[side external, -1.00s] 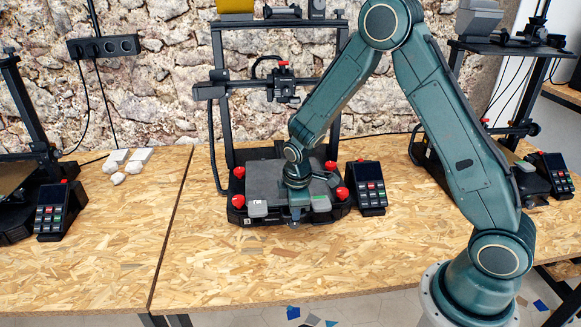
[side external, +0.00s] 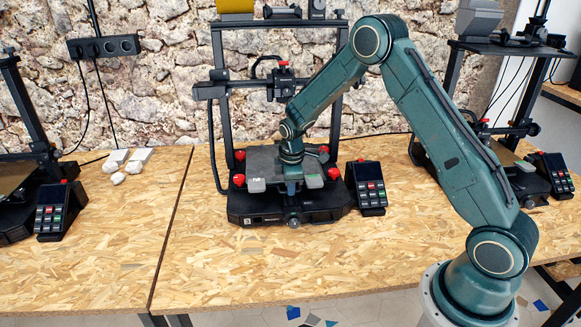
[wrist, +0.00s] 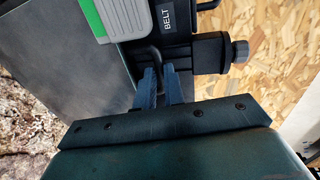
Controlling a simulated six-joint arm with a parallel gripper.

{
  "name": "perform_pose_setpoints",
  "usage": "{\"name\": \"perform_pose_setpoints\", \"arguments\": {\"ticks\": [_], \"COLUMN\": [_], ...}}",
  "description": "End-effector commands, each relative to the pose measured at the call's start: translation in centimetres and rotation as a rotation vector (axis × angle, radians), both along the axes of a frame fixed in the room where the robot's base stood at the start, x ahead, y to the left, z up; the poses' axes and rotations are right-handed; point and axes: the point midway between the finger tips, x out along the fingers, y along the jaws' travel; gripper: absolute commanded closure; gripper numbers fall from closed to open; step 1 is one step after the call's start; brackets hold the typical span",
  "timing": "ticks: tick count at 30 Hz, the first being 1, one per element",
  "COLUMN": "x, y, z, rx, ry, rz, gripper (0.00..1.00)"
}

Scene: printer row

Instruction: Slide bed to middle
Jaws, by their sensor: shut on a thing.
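The print bed (side external: 262,164) of the middle printer is a flat dark grey plate with red corner knobs. It sits back from the front of the printer's black base (side external: 310,206). My gripper (side external: 292,188) points down at the bed's front edge. In the wrist view, my gripper's blue fingers (wrist: 160,75) are shut on a dark, bent handle (wrist: 153,52) at the edge of the grey bed (wrist: 90,50). The arm hides part of the bed in the side view.
The printer's upright frame (side external: 219,110) and print head (side external: 281,82) stand behind and above the bed. A control box (side external: 368,188) is close on the right. Other printers stand at both sides. The wooden table (side external: 260,260) is clear in front.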

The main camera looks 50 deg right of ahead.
Motion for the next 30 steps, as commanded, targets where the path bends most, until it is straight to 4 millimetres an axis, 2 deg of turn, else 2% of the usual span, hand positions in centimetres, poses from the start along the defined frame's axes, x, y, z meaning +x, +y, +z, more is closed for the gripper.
{"name": "perform_pose_setpoints", "arguments": {"ticks": [2,3,6,20,26,30], "x": [0.0,0.0,0.0,0.0,-0.2,-0.4], "y": [0.0,0.0,0.1,0.1,0.3,0.5], "z": [0.0,0.0,0.0,0.5,2.1,3.9], "rx": [0.001,0.001,0.001,0.000,0.000,-0.001], "ry": [-0.001,-0.001,-0.001,-0.001,-0.003,-0.005], "rz": [0.001,0.001,0.001,0.000,0.000,0.002], "gripper": [1.00,0.86,0.67,0.67,0.67,0.67]}}
